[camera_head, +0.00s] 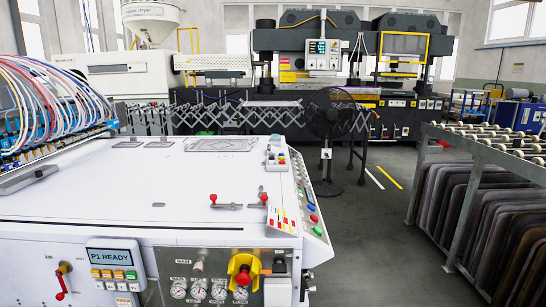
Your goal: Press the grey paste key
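A control panel (91,266) is on the front face of the white machine, at the lower left of the head view. Its display (114,256) reads "P1 READY". Below the display is a row of small orange keys with a green one (130,275) at the right end. Under that is a row of pale grey or white keys (109,286). Their labels are too small to read, so I cannot tell which is the paste key. Neither of my grippers is in view.
A red lever (61,282) is left of the display. Gauges (199,290) and a red knob on a yellow plate (243,274) sit to the right. Red-tipped levers (238,203) stand on the white top. A black fan (331,120) and a roller rack (480,145) flank open floor.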

